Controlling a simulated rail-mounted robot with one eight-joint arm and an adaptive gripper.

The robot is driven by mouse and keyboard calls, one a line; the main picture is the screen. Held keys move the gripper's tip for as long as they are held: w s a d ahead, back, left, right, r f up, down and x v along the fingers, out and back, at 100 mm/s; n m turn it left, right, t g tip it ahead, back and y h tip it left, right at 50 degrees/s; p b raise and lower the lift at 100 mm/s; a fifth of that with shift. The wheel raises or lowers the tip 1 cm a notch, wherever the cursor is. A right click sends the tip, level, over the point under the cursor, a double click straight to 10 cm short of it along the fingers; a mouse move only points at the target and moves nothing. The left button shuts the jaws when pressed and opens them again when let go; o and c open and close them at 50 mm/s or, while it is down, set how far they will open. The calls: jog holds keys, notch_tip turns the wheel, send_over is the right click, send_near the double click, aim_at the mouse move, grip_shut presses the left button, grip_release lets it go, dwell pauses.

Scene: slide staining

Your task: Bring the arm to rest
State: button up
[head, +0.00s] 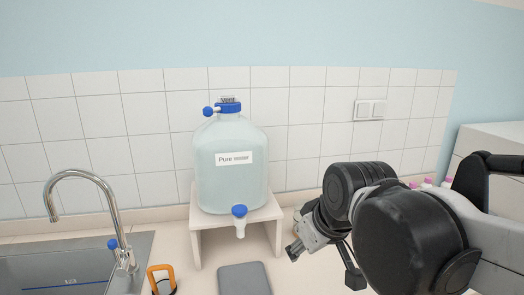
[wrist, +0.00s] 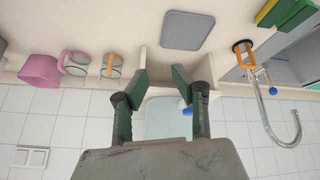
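My gripper (head: 296,249) is in the head view, right of the water bottle's stand and above the counter. In the wrist view my gripper (wrist: 160,78) has its two dark green fingers spread apart, with nothing between the tips. The arm is folded at the right of the head view and hides part of the counter. The large "Pure water" bottle (head: 231,180) with a blue cap and tap stands upright on a small stand (head: 195,238). In the wrist view, which is upside down, the bottle (wrist: 165,125) shows behind the fingers.
A grey pad (head: 244,279) lies in front of the stand. The sink (head: 50,268) with a curved faucet (head: 112,205) is at left, beside an orange-handled item (head: 160,275). The wrist view shows a pink cup (wrist: 38,70), handled glass vessels (wrist: 75,68) and sponges (wrist: 285,14).

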jog(key=s+d+f+m+h, duration=0.1)
jog(key=s+d+f+m, duration=0.2)
jog(key=s+d, duration=0.2)
jog(key=s+d+f+m+t+h, duration=0.1)
jog(key=s+d+f+m, duration=0.1)
jog(key=d, duration=0.4)
jog(key=s+m, duration=0.1)
jog(key=s, duration=0.1)
jog(key=shift+s+d+f, duration=0.3)
jog(key=shift+s+f, duration=0.1)
